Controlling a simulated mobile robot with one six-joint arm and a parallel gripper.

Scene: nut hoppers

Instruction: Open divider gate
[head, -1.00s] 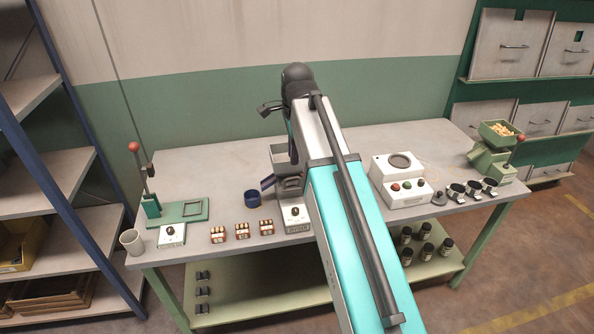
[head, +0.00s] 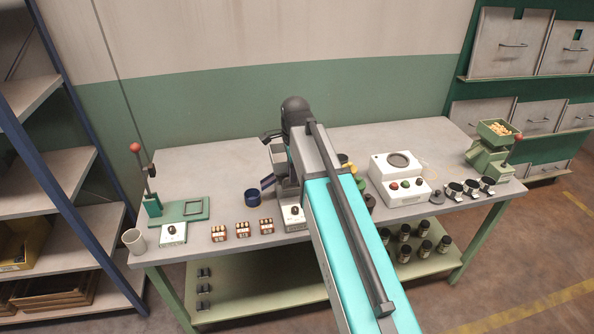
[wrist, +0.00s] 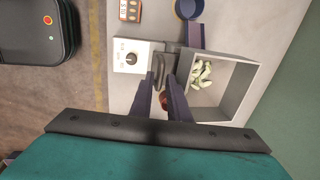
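The divider unit shows in the head view as a grey hopper bin (head: 279,158) with a white control box (head: 293,216) in front, partly hidden by my arm. In the wrist view the hopper (wrist: 250,85) is right of my gripper, holding pale nuts (wrist: 202,74). A blue chute (wrist: 194,36) leads toward a blue cup (wrist: 187,9). My gripper (wrist: 163,80) points down beside the hopper, its two dark fingers apart. A red piece (wrist: 163,99) shows between the fingers, and a dark grey part (wrist: 158,66) lies near their tips. I cannot tell whether either is touched. The gate is not clearly seen.
Small nut boxes (head: 242,229) stand left of the control box. A lever press (head: 150,195) is further left on the bench. A white two-button unit (head: 400,180), metal cups (head: 471,187) and a green grinder (head: 494,150) are to the right.

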